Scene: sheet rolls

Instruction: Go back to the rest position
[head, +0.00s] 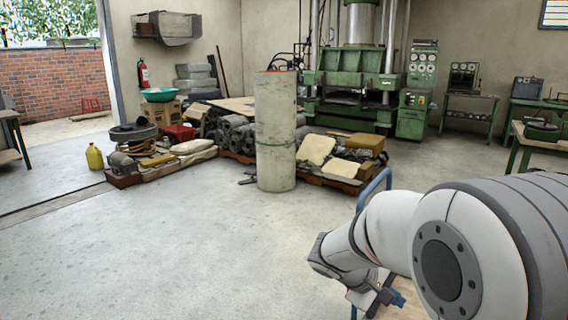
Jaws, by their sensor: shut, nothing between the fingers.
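My arm reaches in from the lower right of the head view, folded low. My gripper (380,296) shows small at its end, partly hidden behind my own arm links. It is shut and holds nothing. It is near a light wooden surface (402,308) at the bottom edge, beside a blue metal frame (376,184). I cannot tell whether it touches either.
A tall pale cylinder (276,135) stands upright mid-floor. Behind it, grey rolls (235,132) and flat pieces lie on low pallets. A yellow jug (94,157) stands at left. Green machines (352,80) line the back. The concrete floor (170,240) in front is clear.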

